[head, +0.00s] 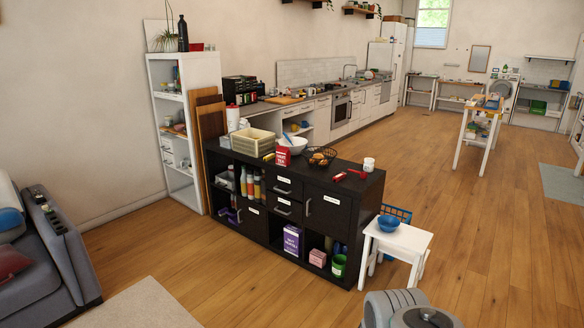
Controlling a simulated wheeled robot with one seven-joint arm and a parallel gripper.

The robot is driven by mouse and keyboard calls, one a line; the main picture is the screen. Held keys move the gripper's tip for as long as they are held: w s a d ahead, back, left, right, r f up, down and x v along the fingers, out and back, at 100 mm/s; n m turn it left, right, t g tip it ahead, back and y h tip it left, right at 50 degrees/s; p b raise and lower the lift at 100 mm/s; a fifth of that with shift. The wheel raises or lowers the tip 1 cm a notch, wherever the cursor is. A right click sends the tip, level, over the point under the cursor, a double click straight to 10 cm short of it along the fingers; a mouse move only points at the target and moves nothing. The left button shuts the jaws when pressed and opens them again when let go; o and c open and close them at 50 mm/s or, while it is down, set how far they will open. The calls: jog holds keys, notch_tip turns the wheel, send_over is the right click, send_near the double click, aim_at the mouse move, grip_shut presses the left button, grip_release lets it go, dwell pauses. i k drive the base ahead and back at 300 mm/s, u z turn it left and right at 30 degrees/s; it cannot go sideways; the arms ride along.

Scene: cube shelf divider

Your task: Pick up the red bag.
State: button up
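A small red package with a white label and print (283,156) stands upright on top of the black cabinet (337,195). It is the only thing that looks like a red bag, but it is too small to tell whether it is a bag or a box. It stands in front of a white bowl (298,145), left of a dark wire basket of brown round items (321,156). My gripper is not in view; only a grey and white part of my own body shows at the bottom right.
A cream crate (253,141) stands left of the package, and a red-handled item (350,174) and a white mug (369,164) stand right. A white stool (399,241) with a blue bowl (388,223) is beside the cabinet. Bare floor (215,270) lies in front.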

aim_at(283, 155)
jog(key=z, duration=0.25)
jog(key=i, duration=2.35)
jog(key=u, duration=0.5)
jog(key=i, duration=1.3)
jog(key=u, duration=1.2)
jog(key=i, duration=1.05)
jog(key=u, duration=0.5)
